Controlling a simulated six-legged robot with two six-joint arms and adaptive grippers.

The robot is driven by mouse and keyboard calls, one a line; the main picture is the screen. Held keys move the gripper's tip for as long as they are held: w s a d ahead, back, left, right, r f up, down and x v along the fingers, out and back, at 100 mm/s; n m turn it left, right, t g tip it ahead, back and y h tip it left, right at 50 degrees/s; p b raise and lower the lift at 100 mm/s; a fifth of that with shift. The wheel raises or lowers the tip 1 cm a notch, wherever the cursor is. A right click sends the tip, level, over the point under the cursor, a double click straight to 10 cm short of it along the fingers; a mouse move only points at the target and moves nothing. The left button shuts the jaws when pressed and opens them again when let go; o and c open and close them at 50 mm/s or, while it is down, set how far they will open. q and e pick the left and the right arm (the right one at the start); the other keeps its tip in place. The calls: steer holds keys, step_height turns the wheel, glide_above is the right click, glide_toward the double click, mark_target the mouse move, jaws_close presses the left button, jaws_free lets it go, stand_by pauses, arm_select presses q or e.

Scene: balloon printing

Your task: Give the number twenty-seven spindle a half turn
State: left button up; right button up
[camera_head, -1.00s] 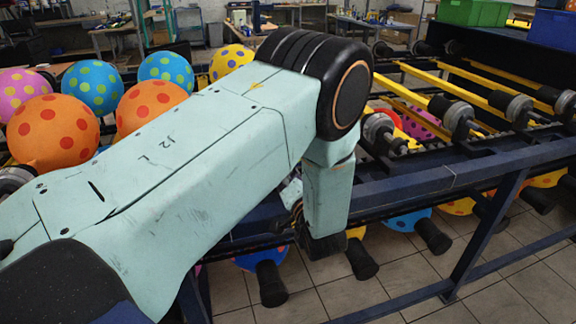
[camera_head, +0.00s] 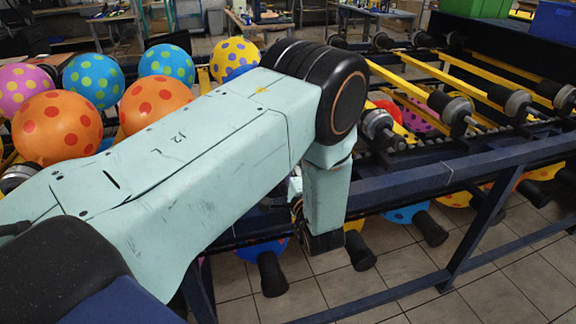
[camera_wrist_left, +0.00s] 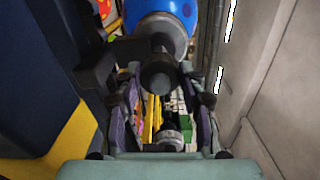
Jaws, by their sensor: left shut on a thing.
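In the left wrist view, a dark spindle (camera_wrist_left: 158,72) with a rounded end carries a blue spotted balloon (camera_wrist_left: 160,14). My left gripper (camera_wrist_left: 158,88) has its fingers on both sides of the spindle's end and is shut on it. No spindle number is readable, so I cannot tell number twenty-seven by a label. My right gripper is in neither view.
A dark blue frame rail (camera_head: 420,178) runs along the conveyor. Spindles with grey collars (camera_head: 458,112) stand on top at the right; black spindle ends (camera_head: 272,276) hang below it. Large spotted balloons (camera_head: 57,128) fill the left. Tiled floor is clear at lower right.

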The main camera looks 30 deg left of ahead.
arm_select(q)
steer(key=shift+w+r+m, duration=0.1)
steer(key=shift+r+m, duration=0.1)
steer(key=shift+m, duration=0.4)
steer(key=o, duration=1.1)
steer(key=shift+f, duration=0.15)
steer(key=shift+o, duration=0.2)
steer(key=v, duration=0.6)
steer(key=shift+d, duration=0.25)
steer(key=shift+s+d, duration=0.3)
steer(key=shift+s, duration=0.25)
